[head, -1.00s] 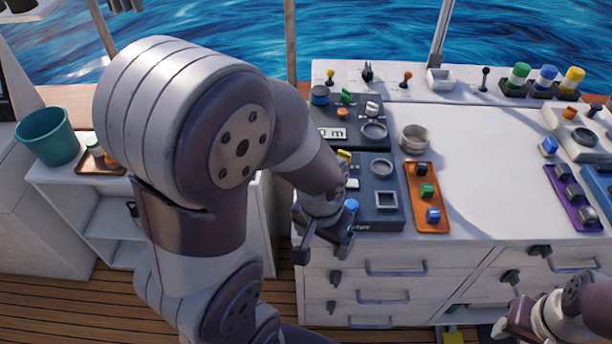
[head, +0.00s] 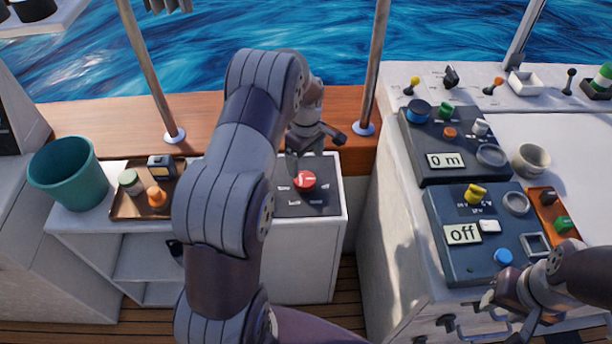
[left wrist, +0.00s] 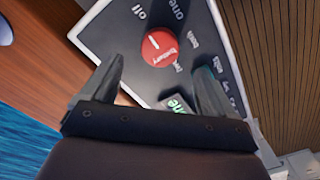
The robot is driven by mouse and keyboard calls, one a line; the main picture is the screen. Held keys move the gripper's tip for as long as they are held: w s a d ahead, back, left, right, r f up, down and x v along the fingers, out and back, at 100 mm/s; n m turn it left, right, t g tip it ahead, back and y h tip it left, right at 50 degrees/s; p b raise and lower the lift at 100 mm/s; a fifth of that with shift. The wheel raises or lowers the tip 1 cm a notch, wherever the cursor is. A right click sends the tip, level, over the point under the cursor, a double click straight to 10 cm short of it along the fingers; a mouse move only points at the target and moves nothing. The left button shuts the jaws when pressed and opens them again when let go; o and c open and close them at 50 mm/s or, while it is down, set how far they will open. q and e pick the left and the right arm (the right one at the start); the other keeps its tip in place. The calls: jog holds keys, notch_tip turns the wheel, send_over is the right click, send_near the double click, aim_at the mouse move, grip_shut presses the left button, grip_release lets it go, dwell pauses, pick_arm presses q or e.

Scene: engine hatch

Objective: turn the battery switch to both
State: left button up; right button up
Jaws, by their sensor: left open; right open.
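The red round battery switch (head: 305,181) sits on a dark panel (head: 322,208) on top of a white cabinet. In the left wrist view the red switch (left wrist: 160,47) bears a white mark, with "off", "one" and other labels around it. I cannot tell surely which label the mark points to. My left gripper (head: 315,143) is open and empty above the panel's far side, apart from the switch; its fingers (left wrist: 160,82) point towards the panel. My right gripper (head: 512,308) is open at the lower right.
A tray (head: 128,208) with small items and a teal bucket (head: 68,175) stand on the left shelf. Console boxes with knobs and displays (head: 462,234) stand on the right counter. Poles rise from the wooden ledge (head: 210,118) behind. A gap separates cabinet and counter.

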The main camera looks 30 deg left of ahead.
aim_at(305, 179)
pick_arm(q)
jog(key=f, duration=0.7)
jog(key=shift+a+f, duration=0.2)
jog(key=shift+f, duration=0.1)
jog(key=c, duration=1.1)
jog(key=shift+o, duration=0.2)
